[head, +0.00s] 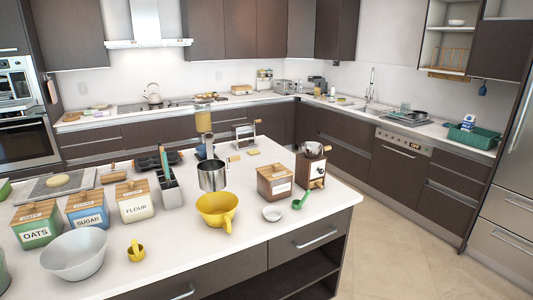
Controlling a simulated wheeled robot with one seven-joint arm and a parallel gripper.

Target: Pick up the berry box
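I cannot make out a thing that is clearly a berry box. A brown canister (275,181) with a wooden lid and a pale label stands on the white island, right of centre; its label is too small to read. A teal basket (481,140) sits on the far right counter, with a small white and blue carton (468,122) at it. My gripper is not in view, so its state does not show.
Canisters marked oats (37,224), sugar (88,211) and flour (134,201) crowd the island's left. A white bowl (75,255), yellow bowl (216,209), metal cup (212,176) and grinder (311,171) stand nearby. The floor (400,235) right of the island is clear.

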